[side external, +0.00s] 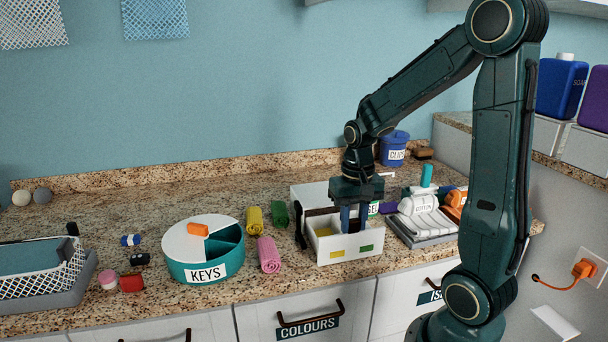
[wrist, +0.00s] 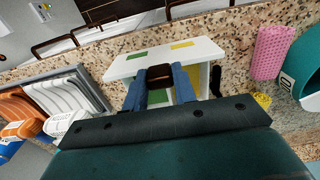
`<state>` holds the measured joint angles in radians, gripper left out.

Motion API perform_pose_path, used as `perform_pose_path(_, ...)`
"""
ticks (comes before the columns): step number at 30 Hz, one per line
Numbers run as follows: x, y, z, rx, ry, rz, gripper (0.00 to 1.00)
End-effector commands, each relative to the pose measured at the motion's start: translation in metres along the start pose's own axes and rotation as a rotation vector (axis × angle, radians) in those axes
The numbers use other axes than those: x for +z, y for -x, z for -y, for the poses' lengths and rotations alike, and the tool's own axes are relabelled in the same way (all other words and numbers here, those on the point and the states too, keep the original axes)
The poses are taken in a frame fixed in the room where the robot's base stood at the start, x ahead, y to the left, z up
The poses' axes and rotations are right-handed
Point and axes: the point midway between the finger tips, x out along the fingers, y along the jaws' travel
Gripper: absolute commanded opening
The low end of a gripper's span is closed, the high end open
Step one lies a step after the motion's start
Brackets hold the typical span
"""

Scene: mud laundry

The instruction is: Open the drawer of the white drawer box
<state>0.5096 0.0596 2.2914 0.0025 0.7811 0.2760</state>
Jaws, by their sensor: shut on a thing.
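The white drawer box (side external: 308,192) stands on the granite counter in the side view. Its drawer (side external: 345,251) is out toward the counter's front edge, with the inside visible from above. The drawer front bears yellow and green patches and also shows in the wrist view (wrist: 128,66). My gripper (side external: 350,225) points down at the drawer. The fingertips partly hide the inside of the drawer.
Left of the box are pink (side external: 269,254), yellow (side external: 255,220) and green (side external: 280,213) rolls and a round teal KEYS container (side external: 193,275). A grey tray (side external: 408,232) with white and orange bottles is close on the right. A blue pot (side external: 394,146) stands behind.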

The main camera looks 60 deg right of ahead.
Motion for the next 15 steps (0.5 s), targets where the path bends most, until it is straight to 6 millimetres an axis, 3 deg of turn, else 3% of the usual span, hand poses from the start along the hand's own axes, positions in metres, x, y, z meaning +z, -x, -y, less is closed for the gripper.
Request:
perform_pose_path(4, 0.0043, 0.0006, 0.0006, 0.000, 0.004, 0.013, 0.00)
perform_pose_path(5, 0.0045, 0.0006, 0.0005, 0.000, 0.004, 0.014, 0.33)
perform_pose_path(7, 0.0042, 0.0005, 0.0005, 0.000, 0.004, 0.013, 0.47)
perform_pose_path(15, 0.0031, 0.0000, 0.0001, 0.000, 0.003, 0.011, 0.49)
